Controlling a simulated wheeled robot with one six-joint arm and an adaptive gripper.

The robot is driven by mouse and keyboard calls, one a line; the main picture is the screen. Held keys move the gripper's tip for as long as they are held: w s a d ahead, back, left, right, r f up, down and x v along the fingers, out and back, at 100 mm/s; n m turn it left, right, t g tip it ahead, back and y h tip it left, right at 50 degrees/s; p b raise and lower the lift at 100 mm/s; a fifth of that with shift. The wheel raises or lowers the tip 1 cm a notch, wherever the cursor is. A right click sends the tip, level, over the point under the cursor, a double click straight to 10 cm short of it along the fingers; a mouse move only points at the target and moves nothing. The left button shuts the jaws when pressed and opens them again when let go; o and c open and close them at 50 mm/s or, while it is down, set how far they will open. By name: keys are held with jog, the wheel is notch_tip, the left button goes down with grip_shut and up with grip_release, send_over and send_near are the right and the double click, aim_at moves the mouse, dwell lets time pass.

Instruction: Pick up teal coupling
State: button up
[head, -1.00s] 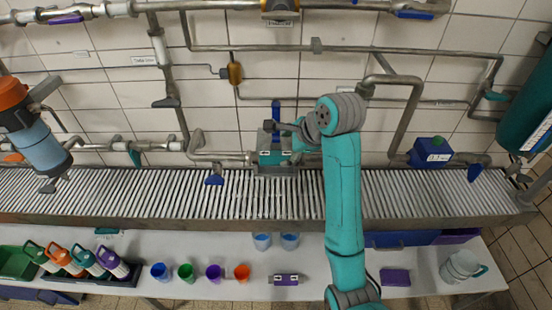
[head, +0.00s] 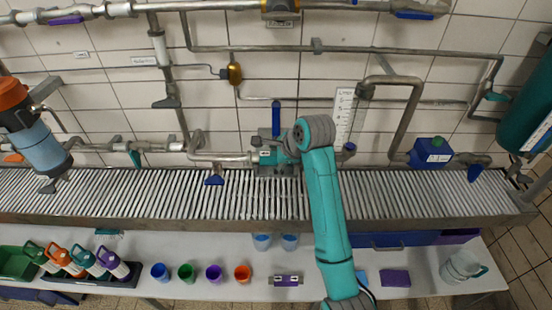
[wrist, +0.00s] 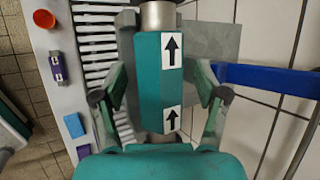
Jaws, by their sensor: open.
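The teal coupling (head: 265,157) sits in line with the grey pipe above the slatted conveyor, partly hidden by my arm in the head view. In the wrist view the teal coupling (wrist: 149,85) is a faceted body with white labels bearing black up-arrows, and grey pipe shows at its top end. My gripper (wrist: 160,80) is open, with one finger on each side of the coupling. I cannot tell whether either finger touches it. In the head view my fingers are hard to make out beside the coupling.
A blue upright handle (head: 276,115) stands just behind the coupling; a blue bar (wrist: 275,79) crosses the right of the wrist view. The slatted conveyor (head: 120,190) runs below. The front table holds several cups, bottles and a purple coupling (head: 286,280).

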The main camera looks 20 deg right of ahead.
grip_shut()
jog(key=shift+r, duration=0.15)
